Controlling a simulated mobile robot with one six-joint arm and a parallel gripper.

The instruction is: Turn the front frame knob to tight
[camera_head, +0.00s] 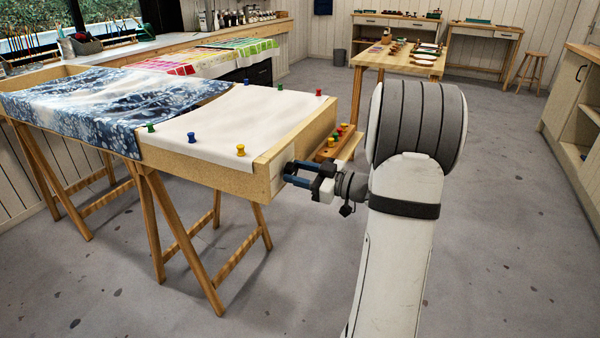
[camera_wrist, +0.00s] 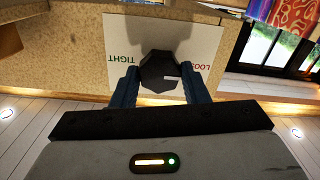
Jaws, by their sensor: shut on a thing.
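The front frame knob (camera_wrist: 158,68) is dark and many-sided, on a pale plate (camera_wrist: 116,32) fixed to the frame's wooden end. The plate reads TIGHT in green on the left and LOOSE in red, partly covered, on the right. A light slit on the knob's face points right. My gripper (camera_wrist: 160,86) is shut on the knob, with one blue finger on each side. In the head view, my gripper (camera_head: 290,174) meets the near end of the wooden frame (camera_head: 300,143), and its fingers hide the knob there.
White cloth (camera_head: 235,120) with coloured pins covers the frame's near part; blue patterned cloth (camera_head: 110,98) covers the far part. A small wooden pin rack (camera_head: 326,154) sticks out beside my gripper. Trestle legs (camera_head: 185,240) stand below. The floor (camera_head: 300,270) around is clear.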

